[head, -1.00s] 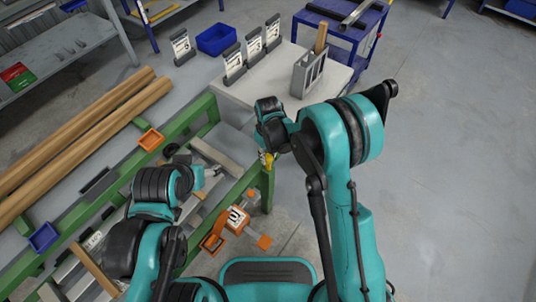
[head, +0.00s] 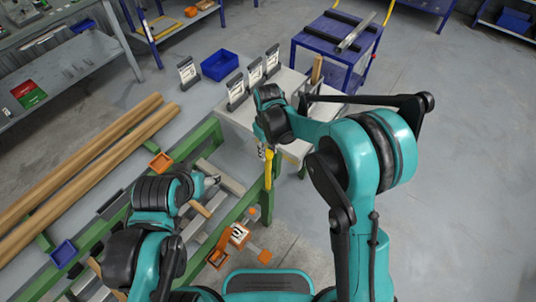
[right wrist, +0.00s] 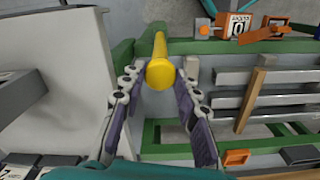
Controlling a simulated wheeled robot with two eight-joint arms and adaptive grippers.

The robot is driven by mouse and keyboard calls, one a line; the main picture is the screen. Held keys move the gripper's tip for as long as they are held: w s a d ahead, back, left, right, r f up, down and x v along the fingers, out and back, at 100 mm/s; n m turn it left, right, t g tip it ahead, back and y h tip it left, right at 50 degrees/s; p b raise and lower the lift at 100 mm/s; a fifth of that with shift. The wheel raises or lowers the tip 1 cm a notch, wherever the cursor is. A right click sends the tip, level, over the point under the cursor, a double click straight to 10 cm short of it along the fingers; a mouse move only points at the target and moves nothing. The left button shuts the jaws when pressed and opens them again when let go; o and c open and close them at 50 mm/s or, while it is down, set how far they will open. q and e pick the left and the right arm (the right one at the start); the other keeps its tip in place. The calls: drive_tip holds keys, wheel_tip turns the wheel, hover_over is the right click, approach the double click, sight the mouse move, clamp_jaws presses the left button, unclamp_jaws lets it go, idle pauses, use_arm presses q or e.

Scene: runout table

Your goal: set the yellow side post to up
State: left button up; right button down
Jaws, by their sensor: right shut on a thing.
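The yellow side post (head: 268,168) stands upright at the near right corner of the green runout table frame (head: 215,232). It shows below my right gripper (head: 267,150) in the head view. In the right wrist view the post (right wrist: 160,73) is seen nearly end-on, its round top between the two fingers of my right gripper (right wrist: 159,82). My right gripper is shut on it. My left gripper (head: 212,181) is over the table's rails, partly hidden by its arm, and its fingers are too small to judge.
Long wooden poles (head: 85,160) lie along the left. A pale cabinet (head: 292,155) with several black-framed cards stands behind the post. A blue cart (head: 335,50) is farther back.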

drive_tip(key=shift+r+p, duration=0.3)
drive_tip(key=shift+r, duration=0.65)
drive_tip(key=c, duration=1.1)
unclamp_jaws()
wheel_tip(320, 180, up, 12)
drive_tip(key=shift+d, duration=0.1)
drive_tip(key=s+d+r+m+t+b, duration=0.2)
drive_tip(key=s+d+m+t, duration=0.1)
drive_tip(key=s+d, duration=0.6)
drive_tip(key=s+d+f+m+t+b, duration=0.1)
drive_tip(key=s+d, duration=0.2)
drive_tip(key=s+d+f+m+t, duration=0.1)
drive_tip(key=s+d+f+m, duration=0.1)
drive_tip(key=s, duration=0.1)
drive_tip(key=s+d+f+m+t+b, duration=0.1)
drive_tip(key=s+d+f+t, duration=0.1)
drive_tip(key=s+d, duration=0.1)
drive_tip(key=shift+s+d+f+m+b, duration=0.2)
drive_tip(key=shift+d+f+m+b, duration=0.1)
drive_tip(key=shift+m+b, duration=0.1)
